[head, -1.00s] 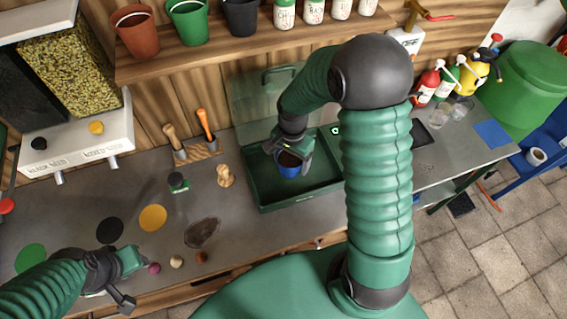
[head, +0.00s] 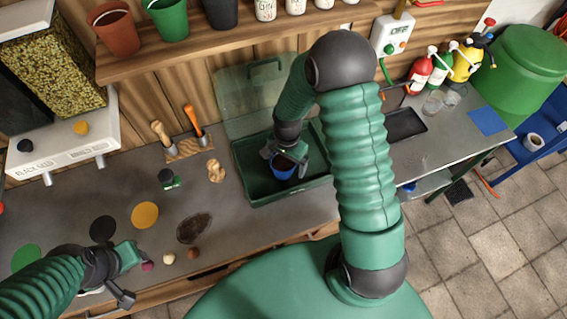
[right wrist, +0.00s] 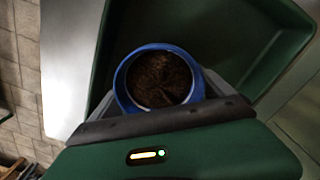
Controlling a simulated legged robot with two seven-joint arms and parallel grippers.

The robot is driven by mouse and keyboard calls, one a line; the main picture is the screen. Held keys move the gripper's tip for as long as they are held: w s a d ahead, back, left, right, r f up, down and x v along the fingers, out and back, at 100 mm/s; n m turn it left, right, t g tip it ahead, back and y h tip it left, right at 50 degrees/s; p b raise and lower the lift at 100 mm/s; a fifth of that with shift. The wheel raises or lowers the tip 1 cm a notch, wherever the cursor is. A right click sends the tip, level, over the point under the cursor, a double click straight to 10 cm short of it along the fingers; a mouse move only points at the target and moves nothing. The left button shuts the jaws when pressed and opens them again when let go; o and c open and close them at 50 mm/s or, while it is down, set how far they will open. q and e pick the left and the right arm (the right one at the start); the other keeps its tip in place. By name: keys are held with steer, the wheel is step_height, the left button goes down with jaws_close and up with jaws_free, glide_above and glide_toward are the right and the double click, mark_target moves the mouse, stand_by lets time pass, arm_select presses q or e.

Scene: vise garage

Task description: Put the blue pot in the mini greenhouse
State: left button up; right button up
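The blue pot (head: 283,172), filled with dark soil, is upright between the fingers of my right gripper (head: 284,158). In the right wrist view the pot (right wrist: 120,88) fills the space between the two grey fingers, which appear shut on its sides. The mini greenhouse (head: 262,196) is a dark green tray with its clear lid (head: 236,98) raised at the back. The pot is inside the tray's outline; whether its base touches the floor is hidden. My left gripper (head: 134,258) is low at the left over the bench; its finger opening is unclear.
Small balls (head: 168,258) lie near my left gripper. A wooden figure (head: 215,171) and a tool holder (head: 190,149) stand left of the greenhouse. A shelf with pots (head: 168,18) overhangs the back. A black tray (head: 405,123) lies to the right.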

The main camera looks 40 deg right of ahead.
mark_target(285, 160)
steer(key=shift+o, duration=0.4)
steer(key=shift+d, duration=0.45)
steer(key=shift+a+r, duration=0.15)
steer(key=shift+a, duration=0.05)
steer(key=r, duration=0.2)
steer(key=a+r, duration=0.1)
steer(key=r, duration=0.1)
steer(key=shift+w+r, duration=0.1)
steer(key=shift+r, duration=0.25)
steer(key=r, duration=0.7)
steer(key=shift+d, duration=0.4)
arm_select(q)
steer(key=shift+s+f, duration=0.1)
steer(key=shift+f, duration=0.05)
arm_select(e)
steer(key=s+a+r+n+t, duration=0.1)
steer(key=s+a+n+t, duration=0.1)
steer(key=s+a+n, duration=0.6)
steer(key=a+n, duration=0.1)
steer(key=n, duration=0.4)
steer(key=shift+r+t, duration=0.4)
